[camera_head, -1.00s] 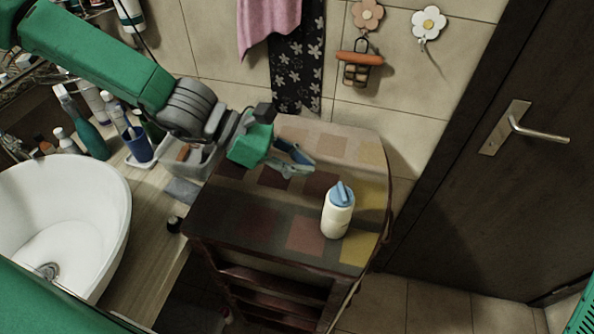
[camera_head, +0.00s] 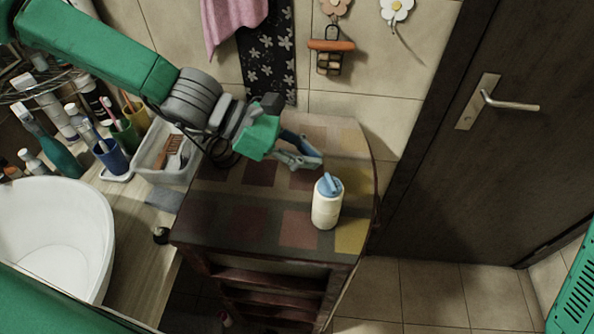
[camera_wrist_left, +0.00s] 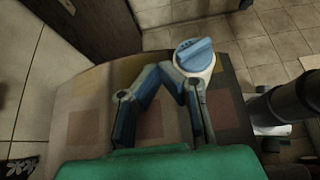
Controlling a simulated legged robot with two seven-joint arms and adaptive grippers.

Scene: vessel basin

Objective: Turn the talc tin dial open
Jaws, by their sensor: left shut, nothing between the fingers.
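The talc tin (camera_head: 325,211) stands upright on the patchwork-topped cabinet, a cream bottle with a blue dial (camera_head: 328,186) on top. The dial has a raised ridge and also shows in the left wrist view (camera_wrist_left: 194,54), just right of the fingertips. My left gripper (camera_head: 318,163) is shut and empty, behind and slightly left of the tin in the head view. In the wrist view its blue-grey fingertips (camera_wrist_left: 162,71) meet close to the dial; whether they touch it I cannot tell. My right gripper is not in view.
The cabinet top (camera_head: 215,225) is otherwise clear. A white basin (camera_head: 50,235), a clear bin (camera_head: 165,155), a blue cup (camera_head: 110,157) and several bottles stand left. A tiled wall with a hanging pink towel (camera_head: 228,25) is behind; a dark door (camera_head: 470,190) is right.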

